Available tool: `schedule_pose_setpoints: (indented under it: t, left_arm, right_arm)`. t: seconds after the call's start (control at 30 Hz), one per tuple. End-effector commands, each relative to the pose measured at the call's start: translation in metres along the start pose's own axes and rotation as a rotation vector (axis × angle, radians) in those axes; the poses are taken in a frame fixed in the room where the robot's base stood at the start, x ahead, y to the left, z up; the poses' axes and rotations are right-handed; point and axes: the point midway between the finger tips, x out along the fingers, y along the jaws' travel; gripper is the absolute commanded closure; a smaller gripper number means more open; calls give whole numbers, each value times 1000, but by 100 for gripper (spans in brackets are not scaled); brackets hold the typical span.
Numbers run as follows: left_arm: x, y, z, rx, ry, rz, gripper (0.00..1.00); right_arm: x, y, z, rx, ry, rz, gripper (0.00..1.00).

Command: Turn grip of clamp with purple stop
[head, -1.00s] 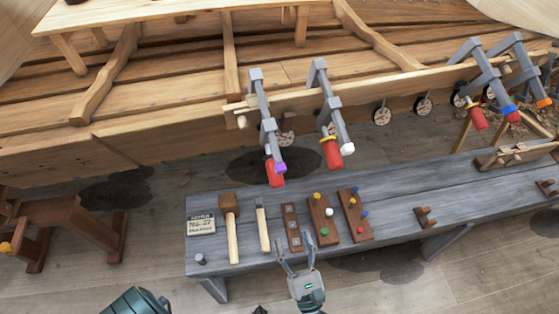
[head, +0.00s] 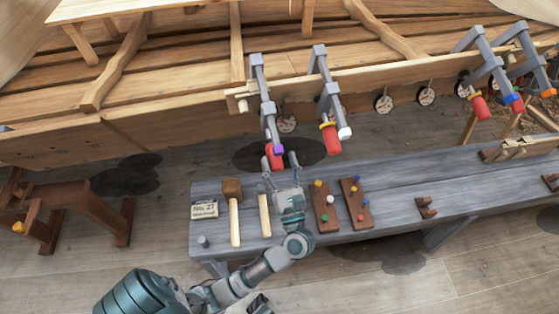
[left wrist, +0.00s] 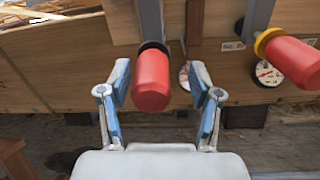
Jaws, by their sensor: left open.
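The clamp with the purple stop (head: 278,149) hangs on the hull's plank edge, left of a similar clamp. Its red grip (head: 273,160) points down towards me. My left gripper (head: 280,163) is open, with its fingers reaching up at the grip from above the bench. In the left wrist view the red grip (left wrist: 152,82) shows between the two blue-lined fingers, nearer the left one. I see a gap on the right side, and contact on the left cannot be told. The purple stop is not clear in that view. My right gripper is not in view.
The neighbouring clamp (head: 330,120) has a red grip with a yellow collar (left wrist: 266,42) and a white stop, close on the right. Two more clamps hang far right. The grey bench (head: 395,190) below carries a mallet (head: 233,190), a label and peg boards (head: 356,203).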

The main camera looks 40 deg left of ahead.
Motion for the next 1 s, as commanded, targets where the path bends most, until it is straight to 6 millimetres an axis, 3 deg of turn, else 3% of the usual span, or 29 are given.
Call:
schedule_pose_setpoints:
  t: [0.27,0.5,1.0]
  left_arm:
    - [4,3,-4,-2,4,1,39]
    - [1,1,0,2,-1,3,96]
    - [0,0,3,3,-5,-1,96]
  right_arm:
    - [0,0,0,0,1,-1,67]
    - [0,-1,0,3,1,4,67]
    - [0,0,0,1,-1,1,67]
